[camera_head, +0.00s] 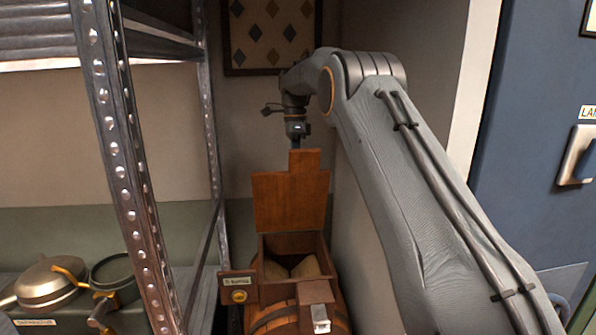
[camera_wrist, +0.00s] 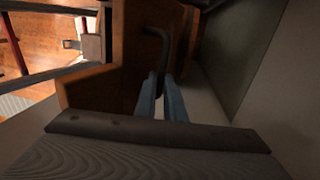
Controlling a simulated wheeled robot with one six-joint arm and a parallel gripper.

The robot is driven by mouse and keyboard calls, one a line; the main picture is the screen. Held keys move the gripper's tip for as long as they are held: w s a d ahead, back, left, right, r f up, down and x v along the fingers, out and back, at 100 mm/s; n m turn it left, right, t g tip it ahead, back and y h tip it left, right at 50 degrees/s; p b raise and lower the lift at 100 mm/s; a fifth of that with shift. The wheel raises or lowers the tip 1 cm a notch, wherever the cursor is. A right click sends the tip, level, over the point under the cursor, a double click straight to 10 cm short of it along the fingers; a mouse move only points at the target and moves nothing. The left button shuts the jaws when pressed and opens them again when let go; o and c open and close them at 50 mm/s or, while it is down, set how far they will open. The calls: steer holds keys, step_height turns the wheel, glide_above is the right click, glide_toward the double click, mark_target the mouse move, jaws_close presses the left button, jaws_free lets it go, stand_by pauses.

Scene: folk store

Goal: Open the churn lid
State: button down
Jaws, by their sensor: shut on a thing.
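The wooden churn (camera_head: 274,319) is a banded barrel with a square box on top, low in the middle of the head view. Its lid (camera_head: 288,205) stands raised, nearly upright, at the back of the box. The box opening shows pale lumpy contents. My gripper (camera_head: 296,146) is at the lid's top edge, and the lid hides its fingertips in the head view. In the wrist view, my gripper (camera_wrist: 161,98) has its two fingers shut on a dark curved handle (camera_wrist: 156,48) on the brown wooden lid (camera_wrist: 98,88).
A metal shelf post (camera_head: 128,165) stands close on the left. Pans (camera_head: 45,284) lie on the lower shelf. A wall is close behind and right of the lid. A blue door with a handle (camera_head: 578,155) is at the far right. A framed diamond pattern (camera_head: 271,30) hangs behind.

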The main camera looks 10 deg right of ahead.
steer(key=shift+w+d+f+g, duration=0.15)
steer(key=shift+w+f+g, duration=0.35)
steer(key=shift+w, duration=0.05)
stand_by(0.4)
steer(key=c, duration=1.8)
jaws_free()
steer(key=shift+w, duration=0.2)
steer(key=shift+c, duration=0.2)
steer(key=shift+r, duration=0.2)
steer(key=shift+s+r, duration=0.1)
steer(key=shift+s, duration=0.05)
